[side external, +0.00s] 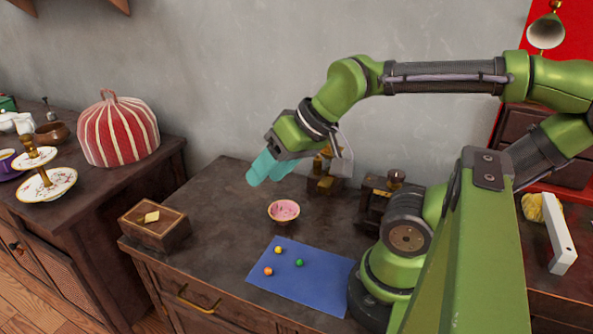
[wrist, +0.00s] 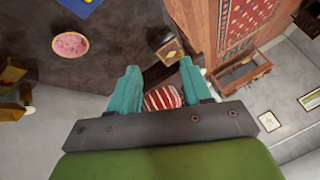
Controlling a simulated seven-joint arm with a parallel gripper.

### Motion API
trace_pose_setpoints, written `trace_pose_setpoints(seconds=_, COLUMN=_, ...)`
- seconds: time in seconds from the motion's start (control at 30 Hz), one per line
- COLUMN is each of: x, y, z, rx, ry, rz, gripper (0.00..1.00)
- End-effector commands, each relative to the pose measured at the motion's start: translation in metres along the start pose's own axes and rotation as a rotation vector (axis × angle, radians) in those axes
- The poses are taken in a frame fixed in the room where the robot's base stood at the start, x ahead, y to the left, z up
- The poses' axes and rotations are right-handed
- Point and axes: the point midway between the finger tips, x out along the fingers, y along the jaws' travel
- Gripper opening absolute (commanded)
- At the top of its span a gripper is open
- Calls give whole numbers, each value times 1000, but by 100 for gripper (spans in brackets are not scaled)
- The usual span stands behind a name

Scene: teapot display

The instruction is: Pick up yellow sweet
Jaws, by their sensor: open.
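The yellow sweet (side external: 278,250) lies on the blue mat (side external: 318,290) on the dark cabinet top. An orange sweet (side external: 268,271) and a green sweet (side external: 300,263) lie on the same mat. My gripper (side external: 262,170) with teal fingers is raised above the cabinet top, behind and left of the mat, well apart from the sweets. In the wrist view my gripper (wrist: 160,85) is open, with nothing held between the fingers.
A pink bowl (side external: 284,211) stands between my gripper and the mat. A wooden box (side external: 155,225) stands at the left edge. Brass and dark objects (side external: 322,180) stand near the wall. A striped tea cosy (side external: 118,132) and a tiered stand (side external: 47,183) are on the left cabinet.

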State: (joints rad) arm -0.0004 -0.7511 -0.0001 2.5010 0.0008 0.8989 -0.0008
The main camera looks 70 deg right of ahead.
Motion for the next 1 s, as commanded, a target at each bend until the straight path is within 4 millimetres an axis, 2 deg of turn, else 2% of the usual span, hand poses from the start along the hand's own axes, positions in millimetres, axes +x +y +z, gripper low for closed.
trace_pose_setpoints(seconds=0.17, x=3, y=2, z=0, rx=7, ry=-12, rz=9, gripper=48)
trace_pose_setpoints(seconds=0.33, x=26, y=17, z=-4, rx=-3, ry=-122, rz=88, gripper=48)
trace_pose_setpoints(seconds=0.53, x=59, y=53, z=-7, rx=-308, ry=-415, rz=205, gripper=48)
trace_pose_setpoints(seconds=0.7, x=64, y=72, z=-8, rx=-595, ry=-607, rz=199, gripper=48)
trace_pose_setpoints(seconds=0.87, x=60, y=74, z=-6, rx=-714, ry=-648, rz=171, gripper=48)
trace_pose_setpoints(seconds=1.0, x=74, y=80, z=3, rx=-727, ry=-656, rz=165, gripper=48)
